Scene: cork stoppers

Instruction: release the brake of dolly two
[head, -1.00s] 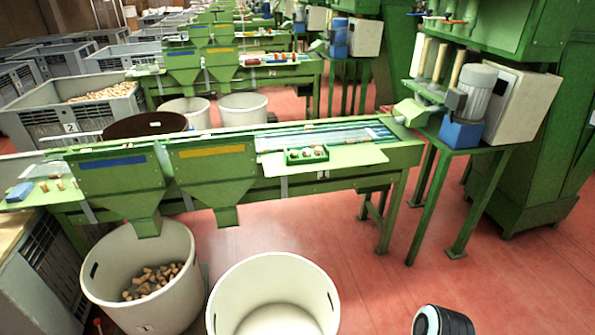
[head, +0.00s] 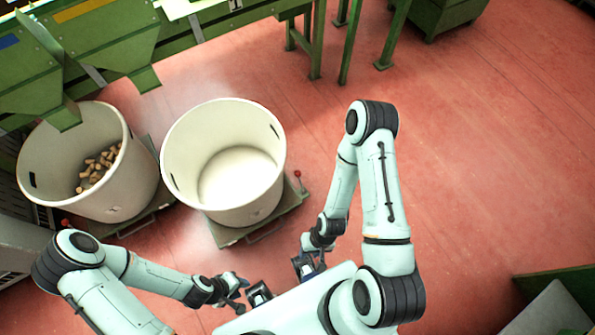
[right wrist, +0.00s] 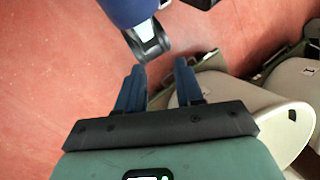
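Two dollies stand side by side under white bins in the head view; no number on either is readable. The right dolly (head: 262,226) carries an empty bin (head: 180,166), with a red-tipped lever (head: 298,176) upright at its right corner. The left dolly (head: 150,218) carries a bin (head: 135,185) with corks; a red knob (head: 67,223) shows at its left. My right gripper (head: 303,268) is in front of the right dolly, apart from the lever; in the right wrist view (right wrist: 160,88) its fingers are apart and empty. My left gripper (head: 238,296) is low and left of it, its fingers unclear.
Green sorting benches (head: 190,45) with chutes stand behind the bins. Bench legs (head: 316,45) rise behind the right bin. The red floor (head: 480,150) to the right is mostly clear. A green-edged box (head: 555,305) stands at the lower right corner.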

